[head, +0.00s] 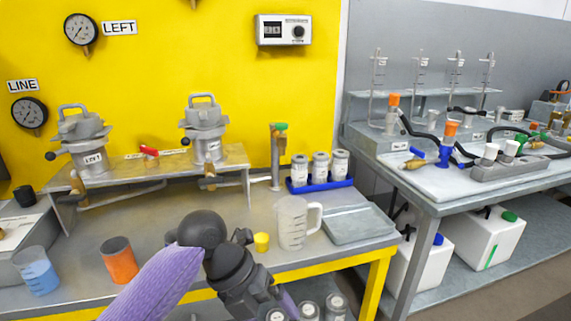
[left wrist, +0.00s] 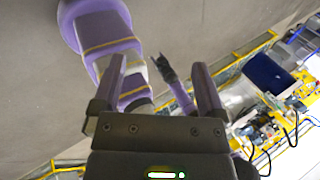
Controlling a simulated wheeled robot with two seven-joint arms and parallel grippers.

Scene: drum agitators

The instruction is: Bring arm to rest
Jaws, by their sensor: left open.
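My left gripper (left wrist: 157,62) is open in the left wrist view, with its two fingers apart and nothing between them. Beyond the fingers are a grey floor and purple parts of my own body. A small dark claw-like end on a purple link, perhaps my right gripper, shows past the fingers; its jaws are too small to read. In the head view a purple and black arm of mine rises from the bottom edge in front of the bench (head: 185,215).
A clear jug (head: 291,224), a yellow cup (head: 262,242), an orange beaker (head: 119,260) and a blue beaker (head: 38,271) stand near the arm. A blue rack (head: 322,185) holds jars. Two lidded metal vessels stand on the raised shelf. A second bench (head: 440,195) is at right.

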